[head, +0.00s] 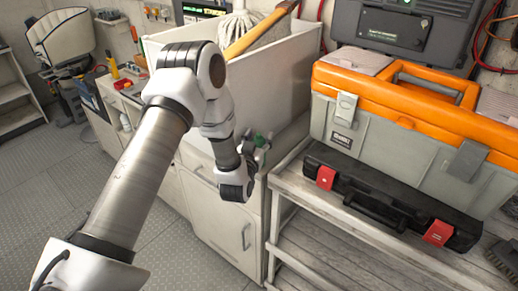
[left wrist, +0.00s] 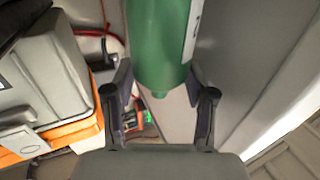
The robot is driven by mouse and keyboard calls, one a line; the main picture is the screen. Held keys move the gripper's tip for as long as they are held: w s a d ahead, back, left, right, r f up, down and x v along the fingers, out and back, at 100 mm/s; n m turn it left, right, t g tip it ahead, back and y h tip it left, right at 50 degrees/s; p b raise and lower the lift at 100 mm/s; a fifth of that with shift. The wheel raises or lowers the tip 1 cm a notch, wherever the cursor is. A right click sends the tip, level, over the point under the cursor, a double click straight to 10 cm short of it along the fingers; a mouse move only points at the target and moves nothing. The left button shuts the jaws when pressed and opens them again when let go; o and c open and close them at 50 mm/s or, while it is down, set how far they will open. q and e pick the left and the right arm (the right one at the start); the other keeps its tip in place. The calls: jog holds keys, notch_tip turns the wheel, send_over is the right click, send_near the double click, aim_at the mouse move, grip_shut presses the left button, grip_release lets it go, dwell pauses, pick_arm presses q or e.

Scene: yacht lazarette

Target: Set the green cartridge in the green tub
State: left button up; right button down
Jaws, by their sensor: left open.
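The green cartridge (left wrist: 160,42) shows large in the left wrist view, a green cylinder with a pale label on its right side. Its lower end is between the fingers of my left gripper (left wrist: 160,82), which is open. I cannot tell whether either finger touches it. In the head view, my left gripper (head: 256,148) is at the near corner of the white cabinet, and only a small green part of the cartridge (head: 262,141) shows beside it. I cannot make out a green tub in either view. My right gripper is not in view.
A grey and orange toolbox (head: 385,120) stands on a black case (head: 385,205) on the slatted bench (head: 320,205) at right. The white cabinet (head: 265,85) has a raised wall beside my left arm. Open floor (head: 45,190) lies at left.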

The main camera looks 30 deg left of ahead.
pick_arm(q)
jog(key=shift+f, duration=0.1)
grip_shut()
